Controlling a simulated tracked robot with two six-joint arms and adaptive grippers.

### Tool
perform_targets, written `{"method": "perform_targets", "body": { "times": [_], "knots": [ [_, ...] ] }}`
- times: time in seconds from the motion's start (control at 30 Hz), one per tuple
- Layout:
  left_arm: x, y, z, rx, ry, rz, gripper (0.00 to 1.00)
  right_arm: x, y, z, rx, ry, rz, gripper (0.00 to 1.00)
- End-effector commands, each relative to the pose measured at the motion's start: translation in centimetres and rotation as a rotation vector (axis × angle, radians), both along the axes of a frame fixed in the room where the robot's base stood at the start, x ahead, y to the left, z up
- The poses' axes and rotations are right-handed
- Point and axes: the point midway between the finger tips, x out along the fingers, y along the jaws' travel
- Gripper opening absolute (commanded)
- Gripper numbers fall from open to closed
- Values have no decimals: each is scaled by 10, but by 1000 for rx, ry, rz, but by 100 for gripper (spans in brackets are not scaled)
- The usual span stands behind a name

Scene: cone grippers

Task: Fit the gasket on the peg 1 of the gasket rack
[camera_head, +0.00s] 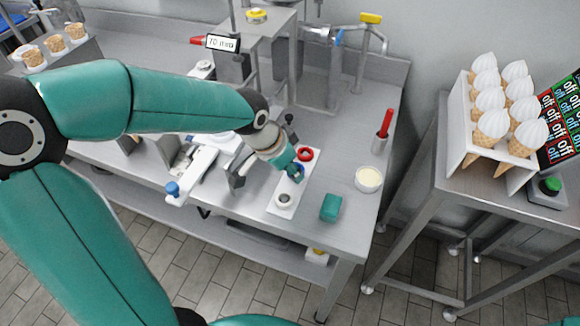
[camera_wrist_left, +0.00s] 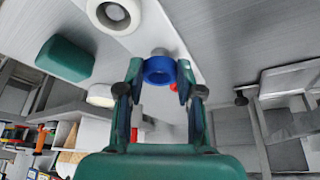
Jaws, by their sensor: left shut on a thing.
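My left gripper (camera_head: 294,173) is shut on a blue ring-shaped gasket (camera_head: 297,170), over the middle of the white gasket rack (camera_head: 277,209). In the left wrist view, the blue gasket (camera_wrist_left: 159,70) sits between the two fingertips (camera_wrist_left: 159,78), with a grey peg top (camera_wrist_left: 159,51) just beyond it. I cannot tell whether the gasket is around that peg or only close to it. My right gripper is not in view.
A teal block (camera_head: 331,207) and a round white tub (camera_head: 368,179) stand right of the rack on the grey bench (camera_head: 350,240). A cup with a red-handled tool (camera_head: 382,138) is behind them. A label reading 70 mm (camera_head: 222,43) hangs at the back.

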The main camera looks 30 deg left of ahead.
Motion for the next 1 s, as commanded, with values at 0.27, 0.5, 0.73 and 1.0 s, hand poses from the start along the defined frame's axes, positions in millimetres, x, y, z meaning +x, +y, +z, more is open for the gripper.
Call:
{"method": "perform_targets", "body": {
  "times": [0.27,0.5,0.73,1.0],
  "knots": [
    [0,0,-9,0,0,0,19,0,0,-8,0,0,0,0],
    [0,0,-15,0,0,0,19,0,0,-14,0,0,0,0],
    [0,0,-17,0,0,0,44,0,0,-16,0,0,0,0],
    [0,0,-17,0,0,0,65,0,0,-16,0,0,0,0]
  ]
}}
